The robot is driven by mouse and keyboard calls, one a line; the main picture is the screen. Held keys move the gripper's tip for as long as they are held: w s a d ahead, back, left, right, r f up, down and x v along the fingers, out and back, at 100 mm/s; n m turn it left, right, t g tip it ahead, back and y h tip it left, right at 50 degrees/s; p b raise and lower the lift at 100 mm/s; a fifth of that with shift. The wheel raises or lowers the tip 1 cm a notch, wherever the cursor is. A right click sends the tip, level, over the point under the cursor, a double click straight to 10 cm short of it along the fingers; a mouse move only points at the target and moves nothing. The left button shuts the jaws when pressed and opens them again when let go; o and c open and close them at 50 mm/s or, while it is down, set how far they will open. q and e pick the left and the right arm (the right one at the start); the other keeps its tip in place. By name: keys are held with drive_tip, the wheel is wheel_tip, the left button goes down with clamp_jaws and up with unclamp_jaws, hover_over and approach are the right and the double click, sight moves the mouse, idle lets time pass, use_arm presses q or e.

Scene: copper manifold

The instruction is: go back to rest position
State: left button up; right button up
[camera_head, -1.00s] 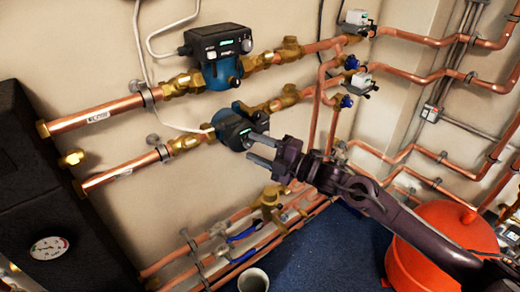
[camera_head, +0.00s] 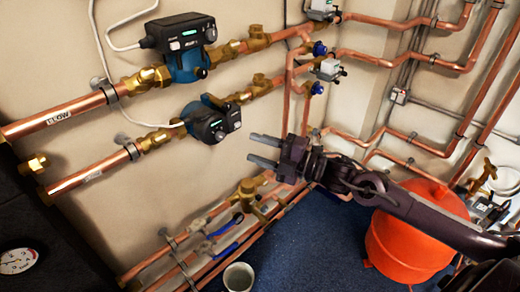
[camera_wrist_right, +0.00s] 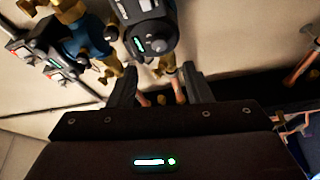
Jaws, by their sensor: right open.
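My right gripper (camera_head: 264,150) is open and empty. In the head view it hangs in front of the wall, right of and a little below the lower pump (camera_head: 211,122), with a visible gap between them. The right wrist view shows its two fingers (camera_wrist_right: 160,85) apart with nothing between them; the dark pump head (camera_wrist_right: 150,35) lies beyond. The upper blue pump (camera_head: 182,48) sits on the upper copper pipe. My left gripper is not in view.
A red-orange tank (camera_head: 405,240) stands behind and below my right arm. Copper pipes with a brass valve and blue levers (camera_head: 225,251) run low along the wall. A grey cup (camera_head: 238,277) stands on the blue floor (camera_head: 300,245), which is otherwise open here. A gauge (camera_head: 17,260) shows at lower left.

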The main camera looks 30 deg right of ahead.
drive_tip(key=w+d+f+m+h, duration=0.1)
drive_tip(key=d+f+m+h, duration=0.25)
drive_tip(key=f, duration=0.35)
drive_tip(key=d+f+m+h+p, duration=0.1)
drive_tip(key=d+f+m+h, duration=0.15)
drive_tip(key=d+f, duration=0.35)
drive_tip(key=w+d+f+m+h, duration=0.1)
drive_tip(key=d+f+m+h, duration=0.25)
drive_tip(key=f, duration=0.45)
drive_tip(key=s+d+f+m+g+h, duration=0.1)
drive_tip(key=s+f+m, duration=0.25)
drive_tip(key=f, duration=0.55)
drive_tip(key=s+d+f+m+g+h, duration=0.1)
drive_tip(key=s+f+m+h, duration=0.15)
drive_tip(key=s+f, duration=0.4)
drive_tip(key=s+a+f+m+g+p, duration=0.1)
drive_tip(key=s+a+f+m+g, duration=0.15)
drive_tip(key=s+f, duration=0.6)
drive_tip(key=s+a+f+m+g+p, duration=0.1)
drive_tip(key=s+a+f+m+g, duration=0.2)
drive_tip(key=s+f, duration=0.6)
drive_tip(key=s+a+f+g, duration=0.2)
drive_tip(key=s+a+f, duration=0.2)
drive_tip(key=s, duration=0.5)
drive_tip(key=s+a+f+m+g, duration=0.1)
drive_tip(key=s+a+f+g, duration=0.2)
drive_tip(key=s+a, duration=0.3)
drive_tip(key=s+f, duration=0.1)
drive_tip(key=s, duration=0.2)
drive_tip(key=shift+s, duration=0.15)
